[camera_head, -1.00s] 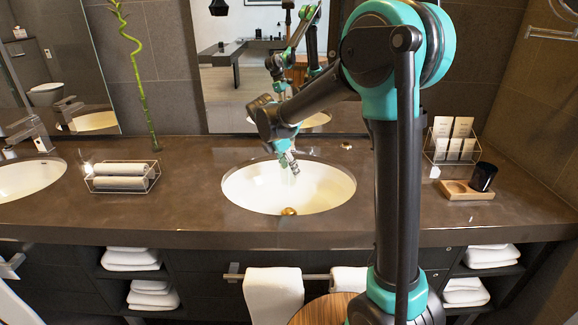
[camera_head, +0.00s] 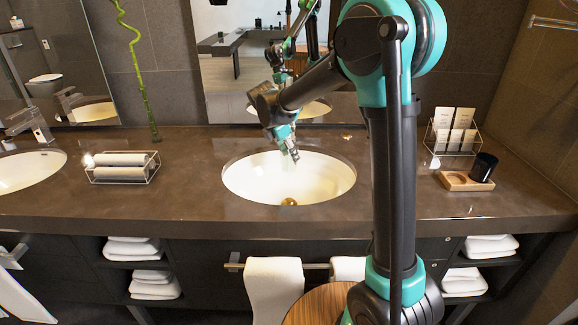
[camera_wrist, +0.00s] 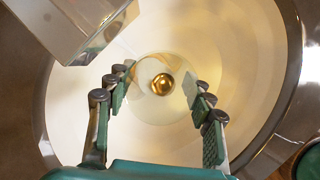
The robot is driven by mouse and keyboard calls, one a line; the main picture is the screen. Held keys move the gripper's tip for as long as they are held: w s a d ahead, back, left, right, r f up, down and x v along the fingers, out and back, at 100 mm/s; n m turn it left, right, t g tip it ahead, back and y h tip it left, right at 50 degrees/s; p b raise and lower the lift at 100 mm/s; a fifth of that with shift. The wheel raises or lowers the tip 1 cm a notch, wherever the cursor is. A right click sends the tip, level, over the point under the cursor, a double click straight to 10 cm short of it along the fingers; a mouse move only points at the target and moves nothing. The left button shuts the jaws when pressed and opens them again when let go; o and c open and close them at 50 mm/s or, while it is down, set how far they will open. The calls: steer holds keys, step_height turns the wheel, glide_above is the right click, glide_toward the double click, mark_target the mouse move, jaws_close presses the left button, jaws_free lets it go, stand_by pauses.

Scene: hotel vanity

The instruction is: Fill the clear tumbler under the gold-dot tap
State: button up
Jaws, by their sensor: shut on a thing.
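My gripper (camera_head: 288,146) hangs over the right basin (camera_head: 240,182), pointing down. In the wrist view its fingers (camera_wrist: 162,92) stand apart on both sides of a faint, see-through round outline, which fits the clear tumbler (camera_wrist: 147,98). The gripper is shut on it, and the brass drain (camera_wrist: 162,85) shows in line with it. A square metal spout (camera_wrist: 82,25) is at the upper left of the wrist view, beside the tumbler and not visibly over it. No gold dot shows on it. In the head view the tumbler is too small to make out. I see no water stream.
A wire basket of rolled towels (camera_head: 122,168) is at left. Another tap (camera_head: 32,122) serves the left basin (camera_head: 25,172). A mirror (camera_head: 222,80) stands behind.

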mark_target(289, 159)
steer(key=w, duration=0.2)
steer(key=w+r, duration=0.1)
steer(key=w, duration=0.2)
steer(key=shift+w, duration=0.1)
stand_by(0.4)
steer(key=shift+d, duration=0.15)
stand_by(1.0)
steer(key=s, duration=0.1)
steer(key=s+f, duration=0.1)
steer(key=shift+s+d, duration=0.1)
steer(key=shift+s, duration=0.2)
steer(key=shift+s+a, duration=0.2)
steer(key=shift+s, duration=2.35)
